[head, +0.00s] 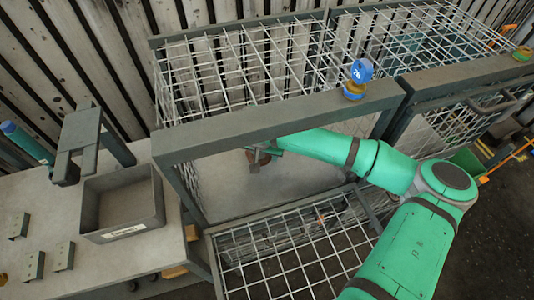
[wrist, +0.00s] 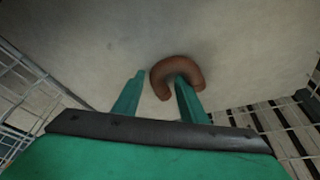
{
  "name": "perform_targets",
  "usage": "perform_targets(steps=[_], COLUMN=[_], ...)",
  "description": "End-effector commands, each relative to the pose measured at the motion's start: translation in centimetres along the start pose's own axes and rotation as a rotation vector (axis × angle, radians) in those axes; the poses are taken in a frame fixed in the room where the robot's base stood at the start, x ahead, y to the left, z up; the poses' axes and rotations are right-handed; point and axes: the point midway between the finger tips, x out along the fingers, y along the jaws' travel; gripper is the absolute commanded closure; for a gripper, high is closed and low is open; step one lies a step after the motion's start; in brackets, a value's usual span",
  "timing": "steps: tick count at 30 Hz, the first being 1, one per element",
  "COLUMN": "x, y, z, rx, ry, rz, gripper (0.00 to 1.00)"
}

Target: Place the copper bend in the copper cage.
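The copper bend (wrist: 178,70) is a brown U-shaped pipe piece in the wrist view, against a pale grey surface. My gripper (wrist: 160,85) is open. Its right finger overlaps the inside of the U, and one leg of the bend shows between the fingers. A small gap shows between the left finger and the bend. In the head view my gripper (head: 254,160) is inside a wire-mesh cage (head: 290,132), reaching through its open front. A small brown part of the bend shows there, mostly hidden. I cannot tell whether the bend touches the cage floor.
A mesh flap (head: 300,245) hangs at the cage's front below the opening. A blue and brass fitting (head: 357,80) stands on the top bar. A second cage (head: 470,90) adjoins at right. A labelled grey bin (head: 120,203) and small brackets lie on the left bench.

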Motion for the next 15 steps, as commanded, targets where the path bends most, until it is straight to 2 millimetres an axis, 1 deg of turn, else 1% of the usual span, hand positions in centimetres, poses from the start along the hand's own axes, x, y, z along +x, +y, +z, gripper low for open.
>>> perform_targets(steps=[5,8,11,15], x=[-0.2,-1.0,-2.4,-5.3], y=[0.1,0.1,0.2,0.2], z=[-0.1,-0.1,-0.1,-0.1], rx=[0.001,0.001,0.002,0.002], ry=[0.001,0.002,0.002,0.003], rz=[0.000,0.000,0.000,-0.001], gripper=[0.61,0.61,0.61,0.61])
